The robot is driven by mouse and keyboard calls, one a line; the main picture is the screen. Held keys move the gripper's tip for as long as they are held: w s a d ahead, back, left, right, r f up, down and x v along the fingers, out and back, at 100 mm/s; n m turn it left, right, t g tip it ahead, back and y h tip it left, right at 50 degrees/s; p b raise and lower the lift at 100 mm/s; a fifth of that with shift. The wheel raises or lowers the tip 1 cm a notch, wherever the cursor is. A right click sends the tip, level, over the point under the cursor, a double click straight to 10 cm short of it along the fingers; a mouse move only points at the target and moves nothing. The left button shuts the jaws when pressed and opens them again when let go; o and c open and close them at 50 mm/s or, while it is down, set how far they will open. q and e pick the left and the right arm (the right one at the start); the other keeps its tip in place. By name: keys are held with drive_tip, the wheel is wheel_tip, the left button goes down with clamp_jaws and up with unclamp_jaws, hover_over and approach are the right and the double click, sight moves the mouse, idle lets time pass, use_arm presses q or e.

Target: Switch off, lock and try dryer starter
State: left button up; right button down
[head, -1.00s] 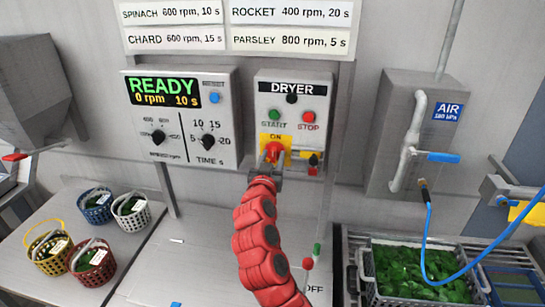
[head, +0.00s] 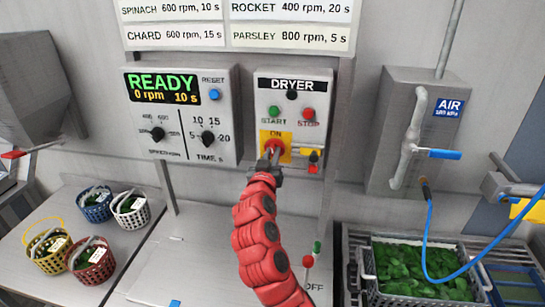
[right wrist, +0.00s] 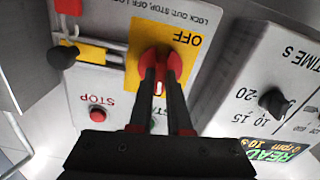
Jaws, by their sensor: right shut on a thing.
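The grey dryer starter box (head: 262,100) on the wall has a green START button (head: 273,112), a red STOP button (head: 308,114) and a dark round lamp (head: 292,95). Its red rotary handle (right wrist: 157,58) sits on a yellow plate (right wrist: 185,28). ON is above it in the head view; OFF shows in the upside-down right wrist view. My right gripper (head: 272,153) is shut on the handle. A white mark between the fingers lies on the side away from OFF. A yellow slider with a black knob (right wrist: 62,56) and a red piece (right wrist: 68,5) are beside the plate. My left gripper is out of view.
A control box (head: 180,125) reading READY, 0 rpm, 10 s stands left of the starter. Several baskets (head: 128,210) sit on the left bench. A grey air box (head: 385,130) with a blue hose (head: 432,220) and a crate of greens (head: 375,275) are at right.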

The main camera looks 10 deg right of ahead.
drive_tip(key=n+b, duration=0.1)
drive_tip(key=n, duration=0.2)
drive_tip(key=shift+a, duration=0.1)
drive_tip(key=shift+n, duration=1.2)
drive_tip(key=shift+a+f+n+p, duration=0.1)
drive_tip(key=shift+n+p, duration=0.6)
drive_tip(key=shift+n, duration=2)
drive_tip(key=shift+f+n+p, duration=0.1)
drive_tip(key=shift+n+p, duration=0.55)
drive_tip(key=shift+n, duration=2.05)
drive_tip(key=shift+w, duration=0.1)
drive_tip(key=c, duration=0.9)
unclamp_jaws()
drive_tip(key=shift+o, duration=0.2)
